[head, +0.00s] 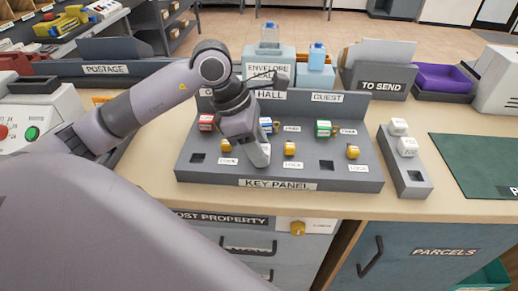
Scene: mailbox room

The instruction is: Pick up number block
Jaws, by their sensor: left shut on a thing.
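My left gripper (258,150) reaches down over the middle of the grey key panel (240,178). It is shut on a pale block, seemingly a number block, mostly hidden by the fingers. Two white number blocks (398,127) and (407,147) sit in a narrow grey holder (398,170) to the right of the panel. The holder's front slot is empty. Square dark openings show in the panel at left and right; the middle is covered by my gripper. My right gripper is out of view.
Red, blue and green keyed tags (207,122) (323,129) stand along the panel, with yellow knobs (290,149) in front. A green mat (476,160) lies at right. Behind are an envelope box (268,68), a to-send bin (380,80) and a purple tray (444,77).

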